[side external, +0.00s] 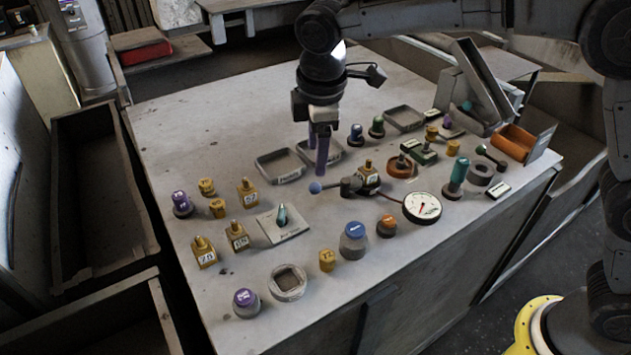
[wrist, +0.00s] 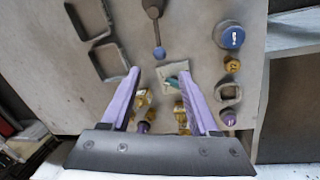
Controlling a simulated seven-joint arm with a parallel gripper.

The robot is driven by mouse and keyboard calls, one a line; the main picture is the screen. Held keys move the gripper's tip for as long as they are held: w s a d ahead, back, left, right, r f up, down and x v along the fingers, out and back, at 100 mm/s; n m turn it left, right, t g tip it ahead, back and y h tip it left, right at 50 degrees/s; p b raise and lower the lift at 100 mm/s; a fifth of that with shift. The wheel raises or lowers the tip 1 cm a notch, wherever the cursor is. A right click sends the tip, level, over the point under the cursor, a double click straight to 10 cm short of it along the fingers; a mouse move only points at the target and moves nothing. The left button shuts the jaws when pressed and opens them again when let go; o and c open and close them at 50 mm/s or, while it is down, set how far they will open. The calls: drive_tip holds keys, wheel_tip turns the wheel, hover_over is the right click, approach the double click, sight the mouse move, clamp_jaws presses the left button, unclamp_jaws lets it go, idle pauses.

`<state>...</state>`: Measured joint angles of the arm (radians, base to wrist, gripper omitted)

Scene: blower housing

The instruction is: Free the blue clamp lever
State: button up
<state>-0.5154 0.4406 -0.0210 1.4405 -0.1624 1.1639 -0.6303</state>
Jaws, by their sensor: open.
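The blue clamp lever shows as a blue ball knob (side external: 316,187) on a dark arm, left of a dark clamp body (side external: 350,186). My gripper (side external: 317,162) has purple fingers, points down and is above the bench beside the knob. In the wrist view my gripper (wrist: 159,74) is open and empty. The knob is not between the fingers.
A plate with a teal peg (side external: 283,222) lies left of the lever, near brass labelled blocks (side external: 238,237). A round gauge (side external: 422,207) and a blue-capped jar (side external: 354,240) stand in front. Grey trays (side external: 279,166) lie behind. Bare bench surrounds the knob.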

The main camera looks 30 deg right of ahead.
sight(315, 184)
drive_tip(key=f, duration=0.3)
drive_tip(key=w+f, duration=0.1)
drive_tip(key=f, duration=0.5)
drive_tip(key=shift+w+d+f, duration=0.25)
drive_tip(key=shift+w+d, duration=0.1)
drive_tip(key=shift+d, duration=0.05)
clamp_jaws()
drive_tip(key=shift+r, duration=0.1)
idle(0.8)
